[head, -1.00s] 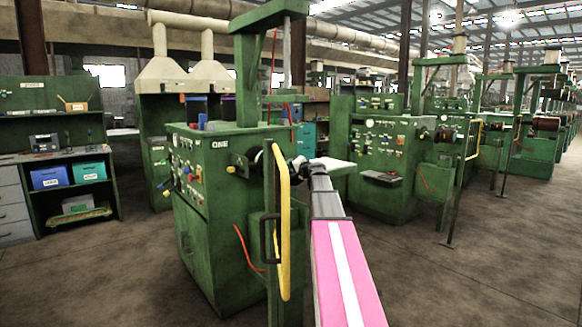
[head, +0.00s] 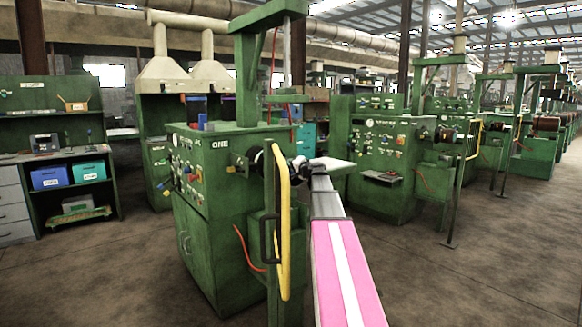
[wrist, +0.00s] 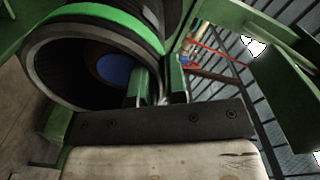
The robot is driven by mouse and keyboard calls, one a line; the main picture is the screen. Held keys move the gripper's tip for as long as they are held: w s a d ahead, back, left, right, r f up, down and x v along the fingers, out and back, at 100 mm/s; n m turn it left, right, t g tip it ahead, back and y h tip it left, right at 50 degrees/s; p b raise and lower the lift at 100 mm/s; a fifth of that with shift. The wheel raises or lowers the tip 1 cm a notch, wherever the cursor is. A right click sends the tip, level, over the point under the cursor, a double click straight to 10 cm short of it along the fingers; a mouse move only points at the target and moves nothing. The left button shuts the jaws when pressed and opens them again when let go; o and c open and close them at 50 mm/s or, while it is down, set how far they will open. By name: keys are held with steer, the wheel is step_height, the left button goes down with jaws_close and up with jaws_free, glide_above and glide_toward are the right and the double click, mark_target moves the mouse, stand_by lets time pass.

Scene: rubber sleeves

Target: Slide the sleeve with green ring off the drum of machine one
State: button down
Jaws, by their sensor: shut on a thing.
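The sleeve with green ring (wrist: 48,60) is a black tube at the upper left of the wrist view, its open end facing my wrist. The green ring (wrist: 110,16) runs around it near this end. A blue round face (wrist: 115,70) shows deep inside the tube. My gripper (wrist: 160,84) is shut on the sleeve's rim wall at its right side, with one finger inside and one outside. In the head view, machine one (head: 215,185) is the green cabinet marked ONE. My gripper is beside its drum area, and the drum is mostly hidden there.
A green post with a yellow handle (head: 284,220) stands in front of the drum, close left of my arm. Green framework (wrist: 285,85) is at the right of the wrist view. Another green machine (head: 385,160) stands to the right. The floor (head: 460,280) at right is clear.

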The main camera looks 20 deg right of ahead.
steer(key=shift+s+d, duration=0.1)
steer(key=shift+s, duration=0.1)
steer(key=shift+v, duration=1.3)
steer(key=shift+s+f, duration=0.1)
steer(key=c, duration=1.1)
jaws_free()
steer(key=shift+v, duration=5.4)
